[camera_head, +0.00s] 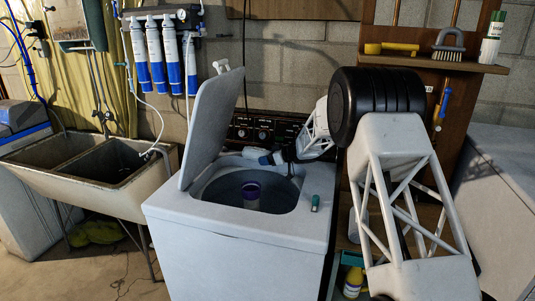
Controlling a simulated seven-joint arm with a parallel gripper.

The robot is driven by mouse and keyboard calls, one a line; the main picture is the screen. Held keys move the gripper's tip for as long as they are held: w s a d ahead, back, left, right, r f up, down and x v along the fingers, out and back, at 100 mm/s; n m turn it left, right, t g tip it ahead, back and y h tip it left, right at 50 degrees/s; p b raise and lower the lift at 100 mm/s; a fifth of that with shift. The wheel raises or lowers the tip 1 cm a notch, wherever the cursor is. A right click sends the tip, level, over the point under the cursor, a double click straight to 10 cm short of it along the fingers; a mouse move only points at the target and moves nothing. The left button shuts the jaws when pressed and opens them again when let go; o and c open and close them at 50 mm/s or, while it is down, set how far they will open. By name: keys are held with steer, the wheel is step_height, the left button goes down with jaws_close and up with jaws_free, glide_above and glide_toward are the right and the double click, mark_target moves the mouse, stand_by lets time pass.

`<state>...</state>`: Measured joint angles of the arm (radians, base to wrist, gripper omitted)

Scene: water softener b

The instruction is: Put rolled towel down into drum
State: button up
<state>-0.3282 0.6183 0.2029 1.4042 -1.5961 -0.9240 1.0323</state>
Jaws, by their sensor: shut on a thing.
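A top-loading washing machine (245,230) stands in the middle with its lid (212,125) raised. Its drum (225,188) is open, with a purple-topped agitator (251,190) in the centre. My gripper (274,157) comes in from the right, above the back edge of the opening. It is shut on the rolled towel (254,153), a small whitish and pale-blue bundle. The towel shows at the back rim of the drum opening; whether it touches the rim is too small to tell. The fingertips are hard to make out.
A small green and white object (315,203) sits on the washer top, right of the opening. The raised lid bounds the opening's left side. A double sink (90,165) stands left. A wooden shelf (430,62) holds a brush (448,45). Filter cylinders (155,52) hang behind.

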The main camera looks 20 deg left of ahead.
steer(key=shift+f, duration=1)
steer(key=o, duration=1)
steer(key=shift+o, duration=0.2)
steer(key=shift+r, duration=0.8)
step_height(320, 180, up, 2)
steer(key=shift+r, duration=0.15)
steer(key=s+d, duration=0.3)
steer(key=s, duration=0.4)
steer(key=s+d+r, duration=0.1)
steer(key=s+d, duration=0.3)
steer(key=s, duration=0.3)
steer(key=shift+s, duration=0.25)
